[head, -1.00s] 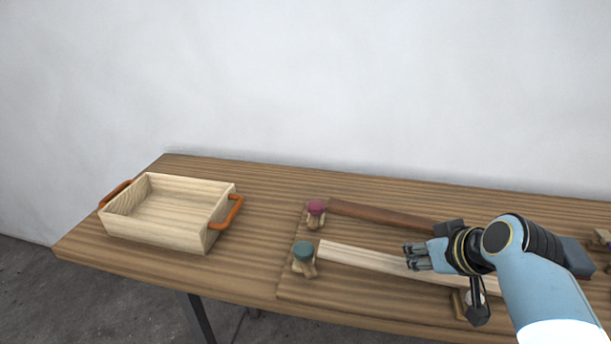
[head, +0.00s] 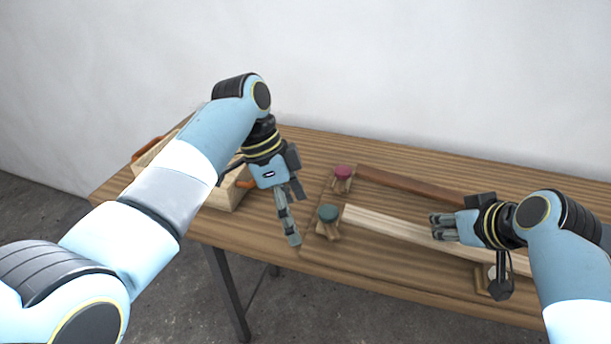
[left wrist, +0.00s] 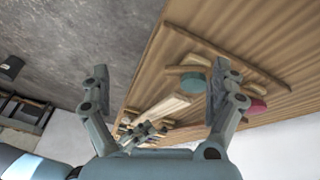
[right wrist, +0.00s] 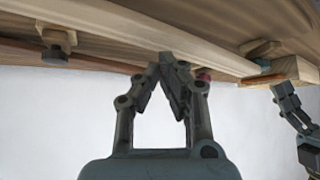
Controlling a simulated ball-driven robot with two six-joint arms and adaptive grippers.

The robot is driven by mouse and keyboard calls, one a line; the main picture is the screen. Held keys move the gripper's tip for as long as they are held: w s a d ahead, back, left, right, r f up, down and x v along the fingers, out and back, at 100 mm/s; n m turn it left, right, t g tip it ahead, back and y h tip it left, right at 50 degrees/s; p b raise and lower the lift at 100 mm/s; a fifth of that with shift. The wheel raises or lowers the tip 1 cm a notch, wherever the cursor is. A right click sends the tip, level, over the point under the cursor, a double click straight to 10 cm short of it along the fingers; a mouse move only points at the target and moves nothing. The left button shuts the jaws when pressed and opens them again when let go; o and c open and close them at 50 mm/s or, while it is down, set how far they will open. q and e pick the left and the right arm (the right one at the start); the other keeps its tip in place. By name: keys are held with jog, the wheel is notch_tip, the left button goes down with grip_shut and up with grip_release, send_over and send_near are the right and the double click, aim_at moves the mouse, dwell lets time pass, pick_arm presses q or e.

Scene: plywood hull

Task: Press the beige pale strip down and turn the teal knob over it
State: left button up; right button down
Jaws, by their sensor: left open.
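The beige pale strip (head: 375,220) lies on the board, its left end beside the teal knob (head: 328,213). The teal knob sits on a small wooden turn piece (head: 331,231) that appears beside the strip's end, not over it. My right gripper (head: 436,227) is at the strip's middle, fingertips together at the strip in the right wrist view (right wrist: 168,62); exact contact is unclear. My left gripper (head: 294,216) is open and empty, pointing down just left of the teal knob. In the left wrist view, the teal knob (left wrist: 194,83) shows near its right finger.
A maroon knob (head: 342,172) and a brown strip (head: 410,185) lie behind the pale strip. A wooden box (head: 226,197) with orange handles stands at the left, partly hidden by my left arm. The table's front edge is close below my left gripper.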

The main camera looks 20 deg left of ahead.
aim_at(328, 216)
pick_arm(q)
jog(key=w+d+r+t, duration=0.1)
jog(key=w+r+t, duration=0.1)
jog(key=w+r, duration=0.25)
jog(key=shift+m, duration=0.3)
jog(key=x, duration=1)
jog(key=shift+s+d+f, duration=0.2)
jog(key=shift+d+f, duration=0.05)
jog(key=shift+d, duration=0.25)
jog(key=shift+c, duration=0.4)
jog(key=c, duration=1.1)
jog(key=shift+c, duration=0.2)
pick_arm(e)
jog(key=shift+f, duration=0.15)
